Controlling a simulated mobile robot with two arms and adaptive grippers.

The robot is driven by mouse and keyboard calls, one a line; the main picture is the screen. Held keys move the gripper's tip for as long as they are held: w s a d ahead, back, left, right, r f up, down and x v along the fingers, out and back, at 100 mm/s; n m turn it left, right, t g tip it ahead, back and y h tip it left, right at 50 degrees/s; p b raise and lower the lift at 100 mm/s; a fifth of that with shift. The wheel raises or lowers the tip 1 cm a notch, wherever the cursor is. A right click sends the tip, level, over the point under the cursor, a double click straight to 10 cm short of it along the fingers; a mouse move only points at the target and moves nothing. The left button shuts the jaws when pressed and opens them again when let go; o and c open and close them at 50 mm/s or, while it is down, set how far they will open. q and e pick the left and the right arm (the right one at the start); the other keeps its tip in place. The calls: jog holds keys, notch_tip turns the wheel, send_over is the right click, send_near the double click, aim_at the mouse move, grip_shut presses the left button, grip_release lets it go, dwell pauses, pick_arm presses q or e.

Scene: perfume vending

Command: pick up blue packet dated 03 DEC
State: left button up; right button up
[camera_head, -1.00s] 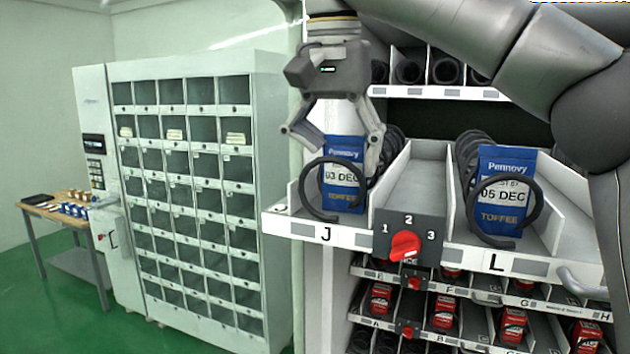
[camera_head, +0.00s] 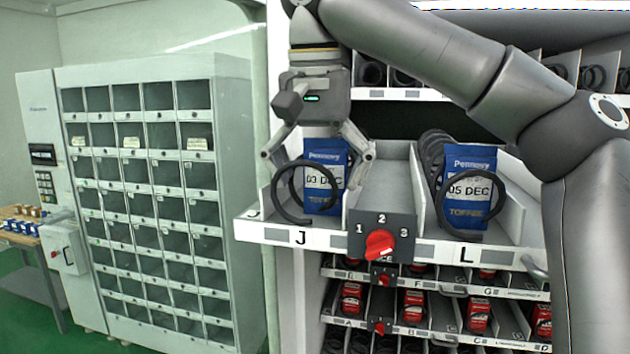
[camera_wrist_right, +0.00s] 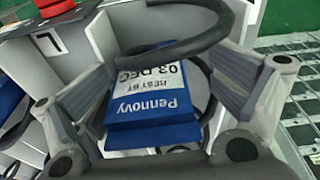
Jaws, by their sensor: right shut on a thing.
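The blue Pennovy packet dated 03 DEC (camera_head: 325,204) stands upright in lane J of the pulled-out shelf, behind the front loop of a black coil (camera_head: 283,207). It also shows in the right wrist view (camera_wrist_right: 155,115), with its date label upside down. My right gripper (camera_head: 319,174) reaches down over it from above and is shut on it, one finger on each side. The right wrist view shows the fingers (camera_wrist_right: 152,98) flanking the packet. My left gripper is not in view.
A similar blue packet dated 05 DEC (camera_head: 467,190) stands in lane L behind another coil. A red dial (camera_head: 380,243) sits on the shelf front between lanes. Red packets (camera_head: 412,302) fill lower shelves. A locker cabinet (camera_head: 150,200) stands at left.

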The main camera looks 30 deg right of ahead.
jog(key=shift+s+f, duration=0.1)
jog(key=shift+f, duration=0.05)
jog(key=shift+c, duration=0.9)
jog(key=o, duration=0.4)
jog(key=shift+w+a, duration=0.1)
jog(key=shift+w, duration=0.15)
jog(key=shift+c, duration=1.3)
jog(key=shift+s, duration=0.15)
